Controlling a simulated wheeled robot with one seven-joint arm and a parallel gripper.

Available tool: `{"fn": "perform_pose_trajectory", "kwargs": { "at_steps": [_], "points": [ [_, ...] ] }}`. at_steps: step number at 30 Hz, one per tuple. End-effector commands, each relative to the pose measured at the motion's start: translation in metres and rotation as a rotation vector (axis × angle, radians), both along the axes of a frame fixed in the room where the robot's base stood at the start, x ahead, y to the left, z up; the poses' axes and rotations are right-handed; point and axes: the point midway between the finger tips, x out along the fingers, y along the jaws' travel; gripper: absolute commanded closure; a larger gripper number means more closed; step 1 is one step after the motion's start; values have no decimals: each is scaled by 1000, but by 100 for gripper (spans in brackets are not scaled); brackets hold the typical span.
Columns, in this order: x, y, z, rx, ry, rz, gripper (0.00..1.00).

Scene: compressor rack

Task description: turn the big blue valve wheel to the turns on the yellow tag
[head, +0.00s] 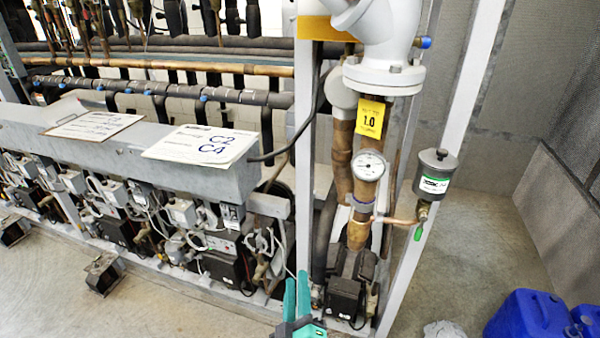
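The valve body is cut off by the top edge. No big blue valve wheel shows in this view. My gripper (297,292) is at the bottom centre, its teal fingers pointing up, close together. It is well below the tag and valve body, and nothing shows between the fingers. How far they are apart is not clear.
A round gauge (369,166) and a grey canister (436,173) with a green-handled tap are on the pipework. Grey uprights (445,165) frame it. A compressor rack with a grey beam (60,135) fills the left. Blue jerrycans (528,318) stand at lower right. Floor between is mostly clear.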

Motion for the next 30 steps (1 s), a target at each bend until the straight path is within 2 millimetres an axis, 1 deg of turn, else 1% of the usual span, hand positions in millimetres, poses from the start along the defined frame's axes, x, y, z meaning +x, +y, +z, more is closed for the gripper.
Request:
{"fn": "perform_pose_trajectory", "kwargs": {
  "at_steps": [1,5,6,8,9,11,15,17,18,23,24,26,27,29,30],
  "points": [
    [15,-2,20,-45,-23,0,75],
    [46,-3,62,-170,-53,3,75],
    [55,-3,76,-209,-62,2,75],
    [67,-5,97,-269,-75,0,75],
    [74,-5,112,-310,-85,-1,75],
    [84,-5,134,-370,-101,-4,75],
    [103,-5,189,-516,-132,-12,75],
    [110,-6,213,-581,-145,-19,75],
    [113,-7,229,-624,-153,-25,75],
    [121,-7,296,-801,-184,-51,75],
    [121,-8,313,-845,-191,-60,75],
    [121,-9,338,-913,-200,-75,75],
    [120,-10,354,-959,-204,-85,75],
    [118,-11,380,-1028,-213,-103,75],
    [115,-11,397,-1074,-217,-116,75]
  ]
}}
